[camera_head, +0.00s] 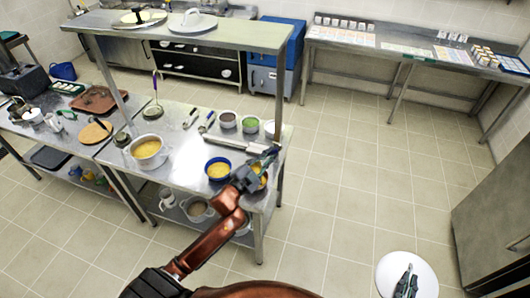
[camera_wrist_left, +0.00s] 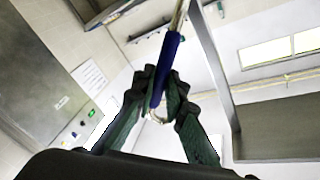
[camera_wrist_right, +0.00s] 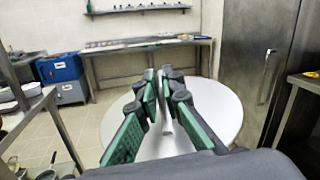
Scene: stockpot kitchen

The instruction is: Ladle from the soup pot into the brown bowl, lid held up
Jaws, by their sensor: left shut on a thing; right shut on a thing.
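The soup pot (camera_head: 148,152) with yellow soup stands open on the steel table. My left gripper (camera_head: 268,157) is over the table's right end, well right of the pot. It is shut on the blue handle (camera_wrist_left: 170,62) of the ladle; the bowl end of the ladle is out of the left wrist view. Below my gripper a bowl with yellow contents (camera_head: 263,181) is mostly hidden; I cannot tell its colour surely. My right gripper (camera_head: 408,276) is shut on the grip of the round white lid (camera_wrist_right: 222,100), held up over the floor, away from the table.
A blue bowl (camera_head: 218,170) with yellow contents stands just left of my left gripper. Containers with brown (camera_head: 228,120) and green (camera_head: 250,124) contents stand behind. An overhead shelf (camera_head: 190,35) spans the table. The floor between the table and the lid is clear.

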